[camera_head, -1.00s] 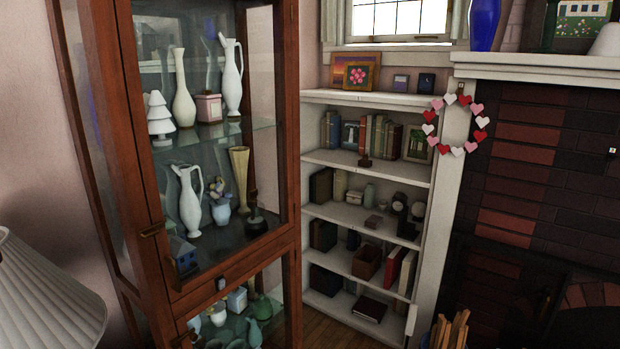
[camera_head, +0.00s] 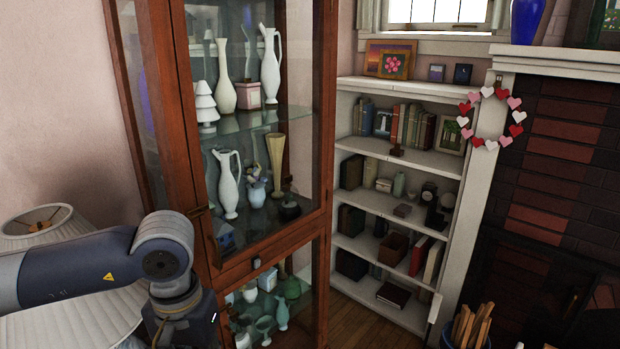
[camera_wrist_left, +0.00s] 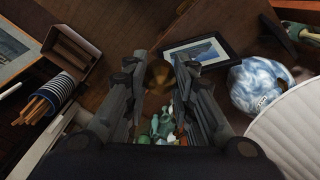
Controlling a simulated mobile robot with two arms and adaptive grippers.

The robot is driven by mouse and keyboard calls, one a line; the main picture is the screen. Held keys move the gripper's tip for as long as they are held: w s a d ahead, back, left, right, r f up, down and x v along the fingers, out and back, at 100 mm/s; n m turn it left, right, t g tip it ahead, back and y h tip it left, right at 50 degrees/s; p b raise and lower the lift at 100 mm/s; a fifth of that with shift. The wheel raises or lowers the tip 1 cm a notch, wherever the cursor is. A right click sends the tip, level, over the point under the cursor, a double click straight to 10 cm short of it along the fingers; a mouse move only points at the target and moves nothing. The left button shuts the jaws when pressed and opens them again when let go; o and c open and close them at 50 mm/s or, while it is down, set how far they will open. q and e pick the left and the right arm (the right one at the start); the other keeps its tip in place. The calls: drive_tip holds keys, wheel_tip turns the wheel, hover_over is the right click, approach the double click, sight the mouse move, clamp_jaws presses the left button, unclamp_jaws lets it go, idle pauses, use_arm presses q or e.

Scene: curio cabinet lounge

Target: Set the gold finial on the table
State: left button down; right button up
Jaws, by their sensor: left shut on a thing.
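In the head view only a link of my left arm shows, at the lower left. My right gripper is in neither view.
A framed picture (camera_wrist_left: 202,52), a blue and white vase (camera_wrist_left: 255,85) and a pale lampshade (camera_wrist_left: 290,135) crowd the right in the wrist view. A striped cup with sticks (camera_wrist_left: 55,90) is at left. A glass-fronted cabinet (camera_head: 325,110) stands ahead, beside a white bookshelf (camera_head: 400,160).

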use_arm(q)
drive_tip(key=shift+w+a+f, duration=0.1)
drive_tip(key=shift+w+f, duration=0.05)
drive_tip(key=shift+f, duration=0.05)
drive_tip(key=d+r+m, duration=0.5)
drive_tip(key=d+m, duration=0.3)
drive_tip(key=d, duration=0.5)
drive_tip(key=w+d+f+m, duration=0.4)
drive_tip(key=f, duration=0.1)
drive_tip(key=s+a+r+n, duration=0.6)
drive_tip(key=a+r+n, duration=0.15)
drive_tip(key=r, duration=0.25)
drive_tip(key=w+d+n, duration=0.5)
drive_tip(key=w+d, duration=0.3)
drive_tip(key=d, duration=0.2)
drive_tip(key=shift+m, duration=0.25)
drive_tip(key=s+a+f, duration=0.2)
drive_tip(key=a+f, duration=0.1)
drive_tip(key=a, duration=0.3)
drive_tip(key=s+a+f, duration=0.2)
drive_tip(key=a+f, duration=0.1)
drive_tip(key=a, duration=0.4)
drive_tip(key=s+a+f, duration=0.2)
drive_tip(key=a+f, duration=0.2)
drive_tip(key=a, duration=0.2)
drive_tip(key=shift+a, duration=0.2)
